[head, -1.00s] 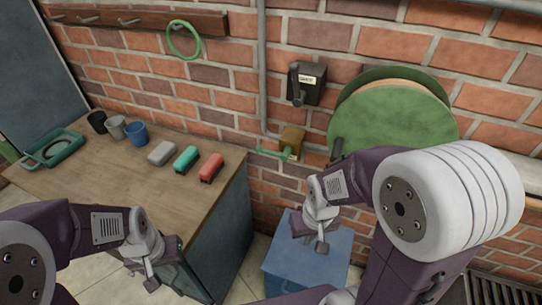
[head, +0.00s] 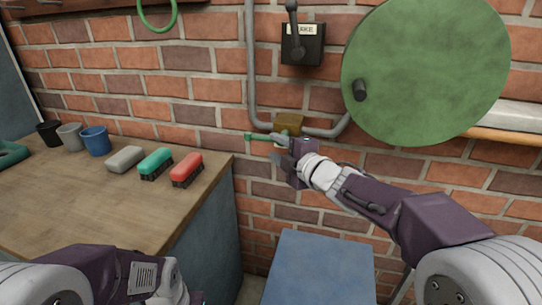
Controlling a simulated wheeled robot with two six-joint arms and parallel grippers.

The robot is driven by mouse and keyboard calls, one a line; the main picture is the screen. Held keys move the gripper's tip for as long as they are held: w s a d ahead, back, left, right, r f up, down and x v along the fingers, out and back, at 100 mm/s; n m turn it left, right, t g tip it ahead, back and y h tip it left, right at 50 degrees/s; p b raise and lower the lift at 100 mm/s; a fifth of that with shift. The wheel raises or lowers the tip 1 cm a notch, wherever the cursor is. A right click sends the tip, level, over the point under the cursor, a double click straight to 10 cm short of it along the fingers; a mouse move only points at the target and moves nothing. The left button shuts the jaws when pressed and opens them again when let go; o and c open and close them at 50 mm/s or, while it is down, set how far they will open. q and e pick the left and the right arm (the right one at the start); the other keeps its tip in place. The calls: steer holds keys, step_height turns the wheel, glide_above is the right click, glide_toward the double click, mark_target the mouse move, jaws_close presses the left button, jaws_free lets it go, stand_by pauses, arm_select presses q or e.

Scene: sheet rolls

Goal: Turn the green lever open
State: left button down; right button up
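The green lever (head: 257,137) sticks out to the left from a brass valve block (head: 290,122) on the brick wall, roughly level. My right gripper (head: 277,151) is at the lever's right part, just below the brass block. Its fingers look parted, one at the lever and one lower. I cannot tell whether the upper finger touches the lever. The finger covers part of the lever.
A black switch box (head: 303,47) and a large green disc (head: 428,70) are on the wall above. A grey pipe (head: 251,70) runs by the valve. A blue box (head: 320,268) stands below. The bench (head: 95,200) at left carries brushes and cups.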

mark_target(264, 139)
steer(key=x, duration=0.9)
steer(key=shift+r+b, duration=0.1)
steer(key=shift+b, duration=0.25)
jaws_close()
stand_by(0.9)
